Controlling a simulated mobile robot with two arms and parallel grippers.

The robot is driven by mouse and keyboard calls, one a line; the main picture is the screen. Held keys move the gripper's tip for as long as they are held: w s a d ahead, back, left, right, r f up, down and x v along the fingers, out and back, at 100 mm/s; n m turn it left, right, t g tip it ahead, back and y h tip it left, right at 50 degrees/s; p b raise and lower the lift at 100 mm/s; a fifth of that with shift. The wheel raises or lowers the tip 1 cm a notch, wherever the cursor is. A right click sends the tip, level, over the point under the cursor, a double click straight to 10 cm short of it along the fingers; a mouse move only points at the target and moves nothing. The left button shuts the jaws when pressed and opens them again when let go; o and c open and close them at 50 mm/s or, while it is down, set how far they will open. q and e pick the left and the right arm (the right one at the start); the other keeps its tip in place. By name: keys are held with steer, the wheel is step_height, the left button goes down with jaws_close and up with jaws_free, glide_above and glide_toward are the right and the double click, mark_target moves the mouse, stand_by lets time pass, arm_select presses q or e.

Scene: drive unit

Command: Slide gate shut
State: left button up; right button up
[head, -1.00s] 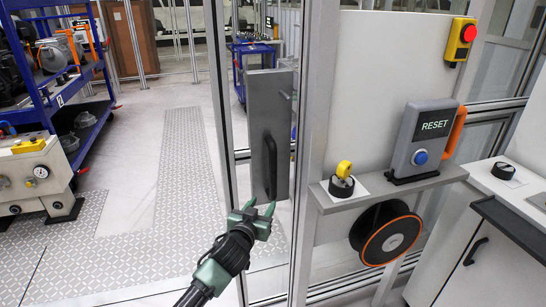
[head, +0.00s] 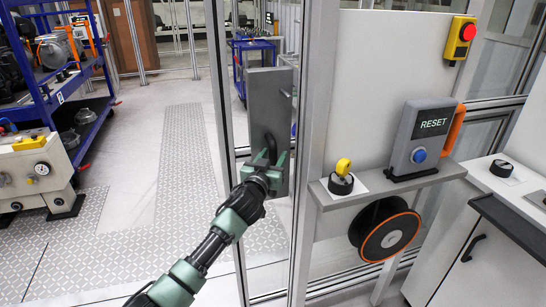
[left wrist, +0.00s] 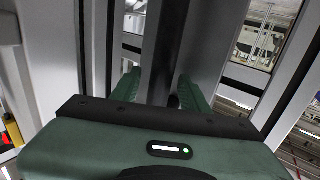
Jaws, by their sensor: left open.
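The gate (head: 229,120) is a glazed panel in a grey metal frame, with a grey plate (head: 268,100) on it. A dark upright handle (head: 271,146) stands on the plate. My left gripper (head: 268,160) is at the handle's lower part, in front of the plate, and hides that part. In the left wrist view its two green fingers (left wrist: 158,88) are apart on either side of the dark handle. Contact cannot be told. The right gripper is not in view.
A blue rack (head: 75,95) stands at left. Floor left of the gate is open.

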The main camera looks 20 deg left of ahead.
arm_select(q)
jaws_close()
stand_by(1.4)
